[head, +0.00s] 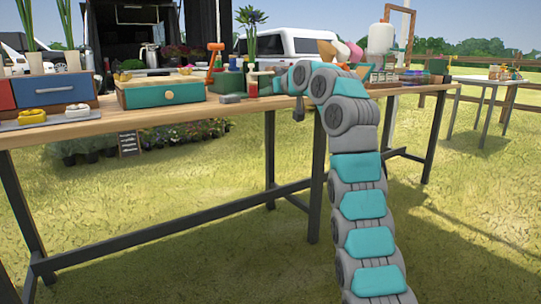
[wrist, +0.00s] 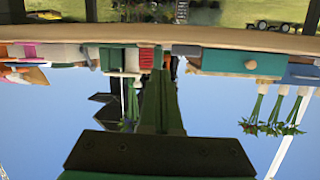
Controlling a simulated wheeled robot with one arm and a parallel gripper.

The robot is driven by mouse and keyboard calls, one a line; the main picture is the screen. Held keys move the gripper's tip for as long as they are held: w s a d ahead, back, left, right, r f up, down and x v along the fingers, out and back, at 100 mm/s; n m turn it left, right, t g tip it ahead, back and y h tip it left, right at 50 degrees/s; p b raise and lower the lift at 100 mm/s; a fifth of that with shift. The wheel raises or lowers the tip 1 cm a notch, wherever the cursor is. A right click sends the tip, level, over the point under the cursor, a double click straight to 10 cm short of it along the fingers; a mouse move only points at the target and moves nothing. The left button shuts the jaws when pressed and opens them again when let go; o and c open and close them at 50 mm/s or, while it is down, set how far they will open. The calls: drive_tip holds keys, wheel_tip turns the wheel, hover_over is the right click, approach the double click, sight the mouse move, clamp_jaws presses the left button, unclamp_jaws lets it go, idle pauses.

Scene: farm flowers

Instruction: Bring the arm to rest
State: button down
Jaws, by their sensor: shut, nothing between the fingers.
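My arm (head: 358,205) is grey and teal. It rises from the lower right of the head view and bends at the height of the tabletop. My gripper (head: 298,112) is a small dark shape at the arm's left end, in front of the table's edge. In the wrist view, which is upside down, the gripper (wrist: 158,75) shows as dark tapering fingers closed together. Nothing shows between them.
Grass in front is open.

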drive_tip(key=s+d+f+m+g+h, duration=0.55)
drive_tip(key=s+d+f, duration=0.45)
drive_tip(key=s+f, duration=0.45)
drive_tip(key=s+d+f+g+h, duration=0.1)
drive_tip(key=s+d+f+g, duration=0.15)
drive_tip(key=s+f, duration=0.95)
drive_tip(key=s+d+f+g+h, duration=0.1)
drive_tip(key=s+f+g, duration=0.35)
drive_tip(key=s, duration=1.55)
drive_tip(key=s+d+f+g, duration=0.2)
drive_tip(key=s+f, duration=0.7)
drive_tip(key=s, duration=0.7)
wheel_tip(320, 180, up, 14)
drive_tip(key=p, duration=1.3)
drive_tip(key=shift+s+d+p, duration=0.15)
drive_tip(key=shift+s+p, duration=0.05)
drive_tip(key=shift+p, duration=0.15)
drive_tip(key=shift+f, duration=0.1)
